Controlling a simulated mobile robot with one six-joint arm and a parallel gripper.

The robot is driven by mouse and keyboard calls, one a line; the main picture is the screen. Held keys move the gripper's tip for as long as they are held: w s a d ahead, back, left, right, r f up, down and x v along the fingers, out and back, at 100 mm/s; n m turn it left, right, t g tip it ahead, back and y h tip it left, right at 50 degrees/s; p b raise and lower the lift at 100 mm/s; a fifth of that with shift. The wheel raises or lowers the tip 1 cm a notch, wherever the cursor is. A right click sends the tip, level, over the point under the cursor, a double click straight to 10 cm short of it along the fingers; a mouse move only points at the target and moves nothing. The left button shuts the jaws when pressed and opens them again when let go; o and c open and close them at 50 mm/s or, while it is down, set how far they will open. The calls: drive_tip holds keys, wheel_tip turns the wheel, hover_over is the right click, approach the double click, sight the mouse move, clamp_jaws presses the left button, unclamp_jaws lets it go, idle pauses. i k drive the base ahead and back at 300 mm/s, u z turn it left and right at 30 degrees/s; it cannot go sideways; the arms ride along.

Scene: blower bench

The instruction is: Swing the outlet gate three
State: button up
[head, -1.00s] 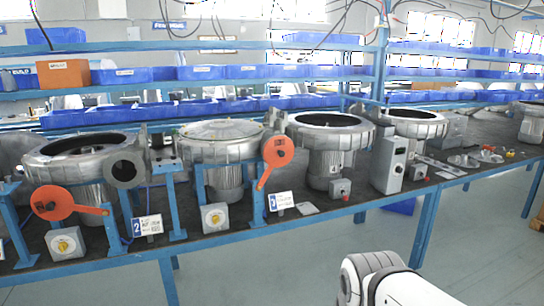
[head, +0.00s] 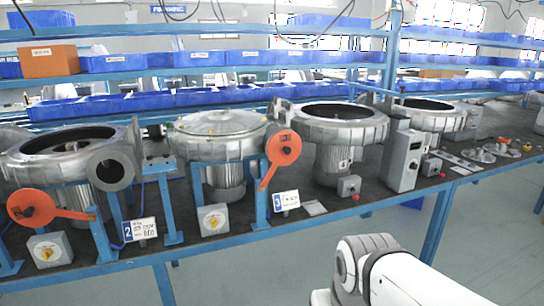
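Outlet gate three is an orange round plate (head: 283,148) with an orange lever, on a blue post beside a blower. Its lever points down and slightly left, and a small dark mark shows on the plate. A white card with a blue "3" (head: 286,201) stands at the foot of that post. A second orange gate (head: 32,207) is at the left, its lever lying nearly level to the right, near the "2" card (head: 140,229). Part of my white arm shows at the bottom right, apart from the bench. My gripper is not in view.
Several round metal blowers stand on the dark bench, including one beside gate three (head: 218,136). Grey switch boxes sit along the front, one with a yellow knob (head: 213,220). A grey control box (head: 405,156) stands further right. Clear floor lies before the bench.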

sight(284, 148)
drive_tip(key=i, duration=0.95)
drive_tip(key=z, duration=0.05)
